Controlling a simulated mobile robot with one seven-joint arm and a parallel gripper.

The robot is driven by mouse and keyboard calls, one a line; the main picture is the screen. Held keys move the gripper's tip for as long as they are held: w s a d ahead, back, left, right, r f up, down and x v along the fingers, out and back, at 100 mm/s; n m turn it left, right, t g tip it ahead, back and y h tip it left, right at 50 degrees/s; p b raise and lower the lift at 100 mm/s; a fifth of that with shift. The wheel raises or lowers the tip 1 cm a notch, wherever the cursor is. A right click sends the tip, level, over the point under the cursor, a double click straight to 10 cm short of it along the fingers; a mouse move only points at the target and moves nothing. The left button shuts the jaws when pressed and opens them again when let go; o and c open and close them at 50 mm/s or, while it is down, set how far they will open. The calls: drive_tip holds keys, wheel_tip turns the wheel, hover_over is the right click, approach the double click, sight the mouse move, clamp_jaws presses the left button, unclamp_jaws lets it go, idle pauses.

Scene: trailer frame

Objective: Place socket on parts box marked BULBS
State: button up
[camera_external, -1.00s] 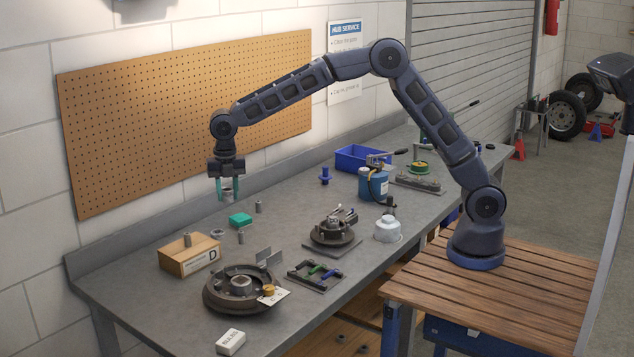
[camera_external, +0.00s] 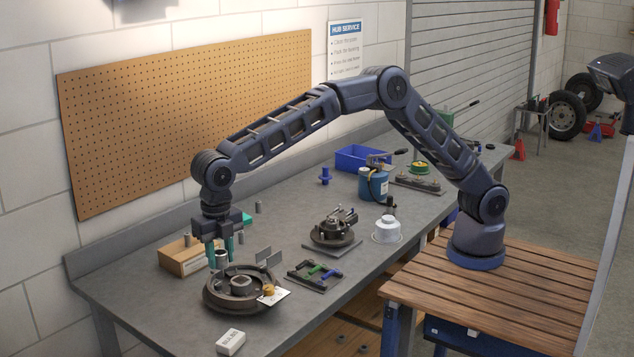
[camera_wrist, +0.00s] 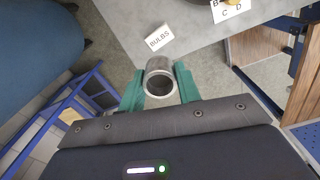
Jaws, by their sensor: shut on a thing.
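My gripper (camera_external: 220,248) is shut on the socket (camera_external: 222,259), a grey metal cylinder with an open end. In the external view they hang above the back of the round hub (camera_external: 211,294) near the front of the bench. In the wrist view the socket (camera_wrist: 160,66) sits between the green fingers of my gripper (camera_wrist: 159,88). The small white parts box marked BULBS (camera_external: 230,342) lies by the bench's front edge, below and apart from the socket. Its label also reads BULBS on the box in the wrist view (camera_wrist: 159,39).
A cardboard box (camera_external: 178,262) stands left of my gripper, partly hidden by it. A white card (camera_external: 274,297) lies against the hub. The bench edge is close to the BULBS box.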

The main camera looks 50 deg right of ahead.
sight(230, 337)
drive_tip(key=shift+s+a, duration=0.35)
drive_tip(key=shift+s, duration=0.2)
drive_tip(key=shift+s+a+f, duration=0.1)
drive_tip(key=shift+s+f, duration=0.05)
drive_tip(key=shift+f, duration=0.05)
wheel_tip(230, 337, down, 20)
drive_tip(key=shift+r, duration=0.25)
drive_tip(key=shift+f, duration=0.1)
drive_tip(key=o, duration=1)
wheel_tip(230, 337, up, 12)
drive_tip(key=shift+r, duration=0.15)
